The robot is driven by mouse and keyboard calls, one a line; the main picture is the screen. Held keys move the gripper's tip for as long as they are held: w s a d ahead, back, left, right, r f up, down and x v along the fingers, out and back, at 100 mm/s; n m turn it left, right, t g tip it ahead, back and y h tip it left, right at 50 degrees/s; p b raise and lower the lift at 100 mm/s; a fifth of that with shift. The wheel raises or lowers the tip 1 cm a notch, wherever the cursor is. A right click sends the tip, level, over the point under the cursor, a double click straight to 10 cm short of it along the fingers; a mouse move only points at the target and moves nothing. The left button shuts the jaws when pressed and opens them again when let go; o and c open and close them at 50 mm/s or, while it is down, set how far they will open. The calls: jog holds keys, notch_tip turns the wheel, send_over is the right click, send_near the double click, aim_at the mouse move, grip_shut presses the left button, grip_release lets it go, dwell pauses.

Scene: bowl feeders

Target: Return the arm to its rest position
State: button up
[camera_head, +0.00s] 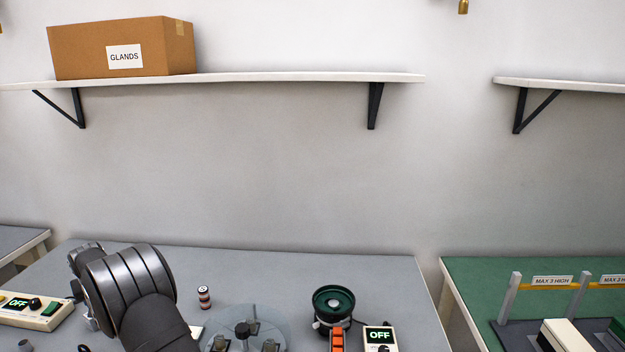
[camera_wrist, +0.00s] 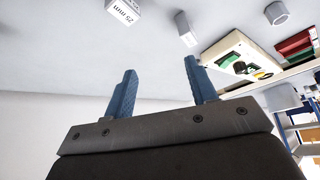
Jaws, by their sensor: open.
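My gripper (camera_wrist: 161,88) shows in the wrist view with its two blue fingers apart and nothing between them. It is open and empty. In the head view my dark arm stands at the lower left over the grey table (camera_head: 370,265), and the gripper itself cannot be made out there. The wrist view is tilted and shows a white labelled block (camera_wrist: 124,12), a grey ring-shaped part (camera_wrist: 277,13) and a cream control box (camera_wrist: 238,60) beyond the fingers. None of them touches the fingers.
A green bowl feeder (camera_head: 333,303), a control box reading OFF (camera_head: 379,338) and a round clear disc (camera_head: 270,325) stand right of my arm. A small striped cylinder (camera_head: 204,297) is close beside it. Another OFF box (camera_head: 35,310) lies left. A shelf (camera_head: 300,77) hangs above.

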jog(key=s+a, duration=0.9)
jog(key=shift+s+a+f, duration=0.15)
jog(key=shift+f, duration=0.3)
jog(key=w+d+r, duration=0.1)
jog(key=w+d, duration=1.3)
jog(key=d, duration=0.2)
jog(key=shift+r, duration=0.2)
jog(key=shift+a, duration=0.15)
jog(key=s+a+f, duration=0.1)
jog(key=s+a, duration=1.3)
jog(key=a, duration=0.2)
jog(key=w+d+r, duration=0.2)
jog(key=w+d, duration=1.5)
jog(key=d, duration=0.4)
jog(key=w+d+r, duration=0.1)
jog(key=w+d, duration=0.3)
jog(key=d, duration=0.8)
jog(key=w+d+r, duration=0.1)
jog(key=w+d, duration=0.3)
jog(key=d, duration=0.7)
jog(key=a+f, duration=0.4)
jog(key=a, duration=0.2)
jog(key=shift+a+f, duration=0.15)
jog(key=shift+f, duration=0.05)
